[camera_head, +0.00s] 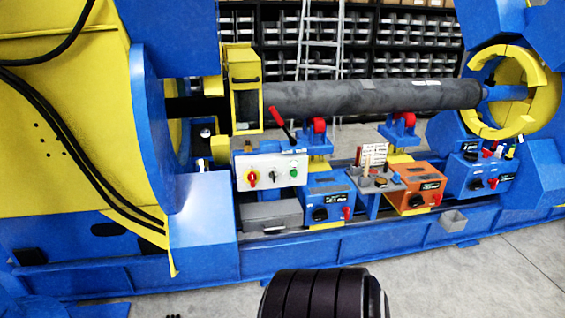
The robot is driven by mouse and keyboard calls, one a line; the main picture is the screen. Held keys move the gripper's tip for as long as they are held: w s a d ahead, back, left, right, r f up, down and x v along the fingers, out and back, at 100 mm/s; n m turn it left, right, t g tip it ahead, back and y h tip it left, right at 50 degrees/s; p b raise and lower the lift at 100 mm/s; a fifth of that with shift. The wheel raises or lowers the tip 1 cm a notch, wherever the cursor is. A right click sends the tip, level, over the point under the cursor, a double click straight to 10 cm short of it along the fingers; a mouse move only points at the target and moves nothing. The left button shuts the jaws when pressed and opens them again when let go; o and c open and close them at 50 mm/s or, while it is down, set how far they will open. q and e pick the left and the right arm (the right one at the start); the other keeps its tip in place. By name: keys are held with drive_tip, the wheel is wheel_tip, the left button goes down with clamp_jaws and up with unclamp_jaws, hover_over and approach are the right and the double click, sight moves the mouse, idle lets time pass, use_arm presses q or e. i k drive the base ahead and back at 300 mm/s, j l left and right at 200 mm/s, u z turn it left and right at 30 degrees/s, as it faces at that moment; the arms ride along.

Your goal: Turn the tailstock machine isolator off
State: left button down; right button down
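At the right, below the yellow tailstock ring (543,101), a blue control box (484,172) sits on the blue machine bed. It has a small black label, a dark round knob and a red lever (493,183) on its front. Small red and black parts stand on its top. The label is too small to read, and I cannot tell the switch position. Neither of my grippers shows in this view.
A grey shaft (372,98) rests across red rollers. Blue (329,197) and orange (414,187) boxes with knobs and red levers line the bed (360,242). A black ribbed part fills bottom centre. Grey floor at lower right is clear.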

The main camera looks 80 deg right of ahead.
sight(252, 177)
drive_tip(key=z, duration=0.45)
drive_tip(key=k+z, duration=0.1)
drive_tip(key=z, duration=0.75)
drive_tip(key=k+z, duration=0.1)
drive_tip(key=z, duration=0.35)
drive_tip(key=l+z, duration=0.1)
drive_tip(key=z, duration=0.3)
drive_tip(key=i+l+z, duration=0.1)
drive_tip(key=i, duration=0.4)
drive_tip(key=i+l+z, duration=0.1)
drive_tip(key=i, duration=0.4)
drive_tip(key=i+l, duration=0.2)
drive_tip(key=i, duration=0.3)
drive_tip(key=l+z, duration=0.05)
